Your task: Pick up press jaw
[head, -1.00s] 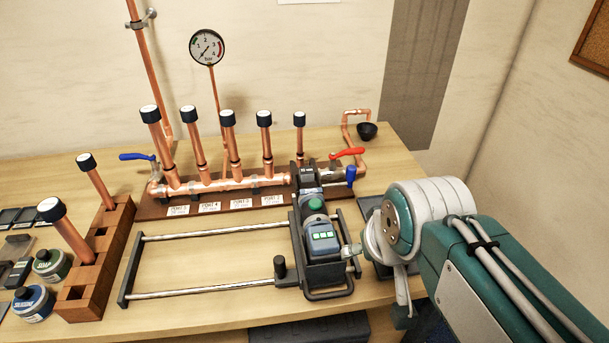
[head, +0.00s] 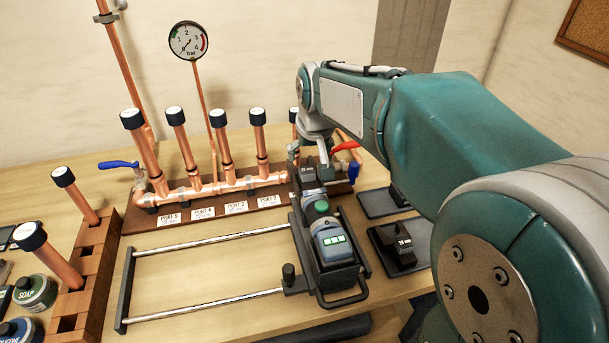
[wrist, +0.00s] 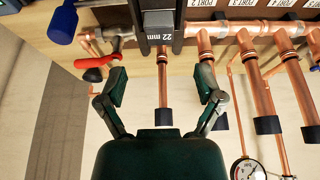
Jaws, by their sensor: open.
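A dark press jaw marked 22 mm (head: 307,180) sits at the far end of the press tool (head: 330,240), close to the right end of the copper manifold. It also shows in the wrist view (wrist: 159,30), top middle, with its label readable. My gripper (wrist: 160,88) is open and empty; its fingers are apart, below the jaw in that picture, with a copper pipe between them. In the head view my gripper (head: 315,150) is just behind the jaw, partly hidden by my arm. Another dark jaw, apparently marked 15 mm, (head: 400,246) rests on a dark plate at right.
Capped copper risers (head: 180,145) stand left of my gripper. A red lever (wrist: 97,62) lies close beside one finger, with a blue handle (wrist: 63,22) beyond it. The pressure gauge (head: 188,41) stands at the back. A wooden pipe rack (head: 97,265) stands at left.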

